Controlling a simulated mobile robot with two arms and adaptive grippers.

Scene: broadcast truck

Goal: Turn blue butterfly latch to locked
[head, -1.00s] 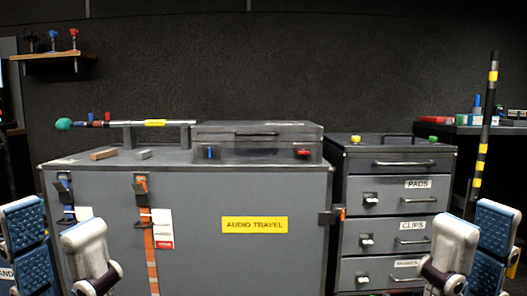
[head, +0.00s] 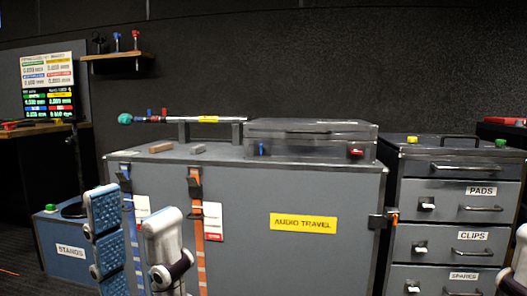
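A small blue latch (head: 262,149) sits on the front left of a dark grey flat case (head: 310,131). It looks upright, but it is too small to tell its exact turn. A red latch (head: 356,153) is on the case's front right. My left gripper (head: 138,238) is open and empty, low and left in front of the large grey trunk, well below and left of the blue latch. Only a white part of my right gripper (head: 518,270) shows at the right edge, so its fingers cannot be judged.
The case stands on the grey trunk, whose yellow label (head: 304,223) reads AUDIO TRAVEL. Two small blocks (head: 160,148) and a microphone pole (head: 180,119) are left of the case. A drawer cabinet (head: 455,215) stands right. A screen (head: 48,88) and blue STANDS box (head: 68,252) are left.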

